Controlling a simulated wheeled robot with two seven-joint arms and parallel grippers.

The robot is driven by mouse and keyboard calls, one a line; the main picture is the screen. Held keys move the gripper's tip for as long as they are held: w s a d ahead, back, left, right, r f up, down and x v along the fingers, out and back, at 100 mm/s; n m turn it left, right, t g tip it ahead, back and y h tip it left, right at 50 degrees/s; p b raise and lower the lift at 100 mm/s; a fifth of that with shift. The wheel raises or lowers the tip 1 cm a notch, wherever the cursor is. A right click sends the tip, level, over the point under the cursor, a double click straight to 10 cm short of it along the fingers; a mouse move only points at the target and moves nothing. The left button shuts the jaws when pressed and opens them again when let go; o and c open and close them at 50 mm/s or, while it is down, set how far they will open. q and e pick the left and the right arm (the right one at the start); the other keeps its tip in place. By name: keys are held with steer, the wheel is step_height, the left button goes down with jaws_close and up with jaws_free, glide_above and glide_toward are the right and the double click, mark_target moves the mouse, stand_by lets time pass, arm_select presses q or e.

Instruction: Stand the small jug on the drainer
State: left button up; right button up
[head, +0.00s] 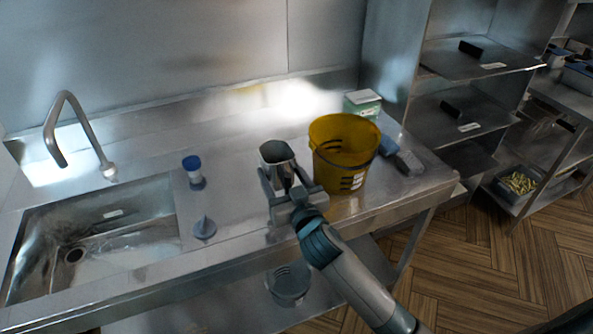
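The small jug (277,155) is a steel, open-topped vessel over the steel counter, left of the yellow bucket. Its lower part is hidden behind my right gripper (289,184), whose arm comes in from the bottom right. The fingers are at the near side of the jug; I cannot tell whether they are closed on it, or whether its base touches the counter. No separate drainer stands out; plain steel worktop (238,200) lies between the sink (150,235) and the jug. My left gripper is not in view.
A yellow bucket (343,150) stands close right of the jug. A green-and-white box (362,104) and a brush-like item (407,162) are beyond it. A blue-capped container (193,168) and a grey-blue knob-like item (204,228) stand near the sink and tap (78,125).

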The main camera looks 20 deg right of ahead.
mark_target(281, 188)
steer(key=shift+f, duration=2.7)
steer(key=shift+f, duration=1.9)
steer(key=shift+f, duration=0.1)
steer(key=o, duration=1.4)
